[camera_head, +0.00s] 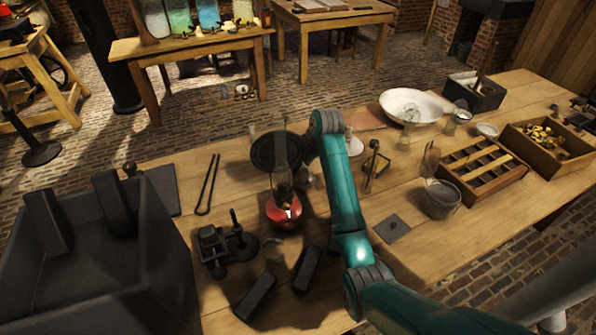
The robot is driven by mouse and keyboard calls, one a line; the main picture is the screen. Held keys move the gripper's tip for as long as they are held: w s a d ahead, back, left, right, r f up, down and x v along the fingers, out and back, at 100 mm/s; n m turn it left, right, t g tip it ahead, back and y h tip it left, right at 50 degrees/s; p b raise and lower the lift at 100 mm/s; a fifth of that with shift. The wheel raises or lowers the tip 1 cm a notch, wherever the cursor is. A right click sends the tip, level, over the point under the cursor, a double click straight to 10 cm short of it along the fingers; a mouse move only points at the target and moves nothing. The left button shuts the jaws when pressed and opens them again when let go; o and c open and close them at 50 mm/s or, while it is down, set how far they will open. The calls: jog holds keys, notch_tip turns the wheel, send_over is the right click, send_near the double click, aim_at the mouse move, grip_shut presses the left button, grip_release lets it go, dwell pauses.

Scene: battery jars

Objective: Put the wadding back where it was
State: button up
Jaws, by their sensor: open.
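I cannot pick out the wadding with certainty. A small red object (284,213), with pale and yellowish patches on top, sits on the wooden workbench (330,280). My teal arm reaches over the bench, and my gripper (283,190) hangs, open, just above or at this red object. The dark wrist parts hide much of the gripper, and I cannot tell whether it touches the object. A small whitish piece (354,146) stands to the right of my arm, partly hidden by it.
A large dark box (150,285) stands at the left. Dark blocks (306,268) and a black metal device (222,248) lie close to the gripper. A glass beaker (441,200), divided wooden tray (485,172) and white bowl (410,105) stand at the right.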

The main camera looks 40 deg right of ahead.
jog(key=v, duration=0.8)
dwell(0.4)
